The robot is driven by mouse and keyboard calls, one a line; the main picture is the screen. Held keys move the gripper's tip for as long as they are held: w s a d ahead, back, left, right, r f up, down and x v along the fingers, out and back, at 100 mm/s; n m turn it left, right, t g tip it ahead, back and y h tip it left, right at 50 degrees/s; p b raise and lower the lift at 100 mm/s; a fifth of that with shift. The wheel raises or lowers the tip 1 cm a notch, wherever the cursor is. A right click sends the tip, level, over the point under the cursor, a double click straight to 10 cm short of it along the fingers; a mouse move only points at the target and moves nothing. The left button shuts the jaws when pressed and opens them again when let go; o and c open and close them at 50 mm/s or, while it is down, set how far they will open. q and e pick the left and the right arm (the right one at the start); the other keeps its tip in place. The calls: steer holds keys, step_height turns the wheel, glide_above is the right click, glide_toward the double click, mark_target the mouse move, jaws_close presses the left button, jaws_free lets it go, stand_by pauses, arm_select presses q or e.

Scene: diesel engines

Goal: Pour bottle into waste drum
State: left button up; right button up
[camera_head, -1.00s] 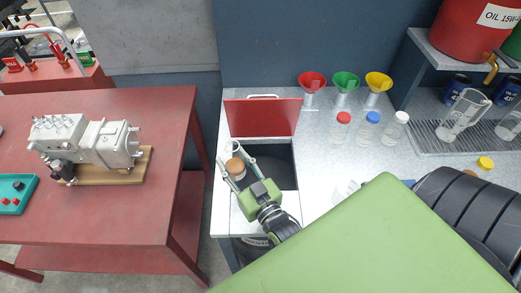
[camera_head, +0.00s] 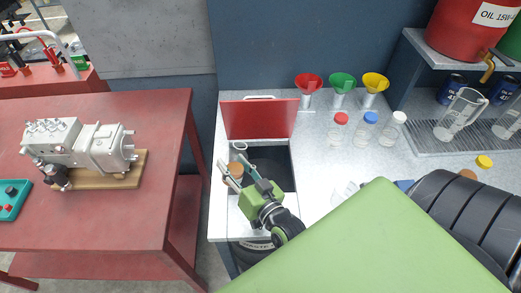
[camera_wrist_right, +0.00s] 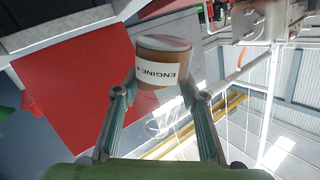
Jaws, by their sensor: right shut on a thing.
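My right gripper (camera_head: 235,167) is shut on an amber bottle (camera_head: 235,171) at the left edge of the opening in the bench. In the right wrist view, the bottle (camera_wrist_right: 162,62) sits between the fingertips, with a white label reading ENGINE and brown contents. Its clear end (camera_head: 240,146) shows just beyond the fingers; its exact tilt is hard to tell. No falling liquid is visible. The waste drum (camera_head: 250,256) stands under the bench, partly hidden by my arm. Its red lid (camera_head: 260,118) stands open behind the dark opening (camera_head: 277,166). My left gripper is out of view.
Red (camera_head: 308,82), green (camera_head: 343,83) and yellow (camera_head: 375,82) funnels stand along the back wall. Capped clear bottles (camera_head: 363,133) stand in front of them. Beakers (camera_head: 460,115) stand on a grate at right. A red table (camera_head: 120,215) with a pump (camera_head: 80,145) is at left.

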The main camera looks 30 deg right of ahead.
mark_target(236, 172)
steer(key=shift+d+f+m+b, duration=0.3)
steer(key=shift+d+m+b, duration=0.1)
steer(key=shift+m, duration=0.2)
steer(key=shift+w+d+f+m+g+b, duration=0.2)
steer(key=shift+f+m+g+b, duration=0.15)
steer(key=shift+m, duration=0.25)
step_height(236, 172, down, 2)
steer(key=shift+s+f+m+y+b, duration=0.15)
steer(key=shift+m+y+b, duration=0.25)
steer(key=shift+m+b, duration=0.6)
steer(key=shift+a, duration=0.15)
steer(key=shift+g, duration=0.25)
steer(key=shift+a+m, duration=0.15)
steer(key=shift+m, duration=0.25)
steer(key=shift+y+b, duration=0.3)
steer(key=shift+f+m, duration=0.1)
steer(key=shift+m, duration=0.2)
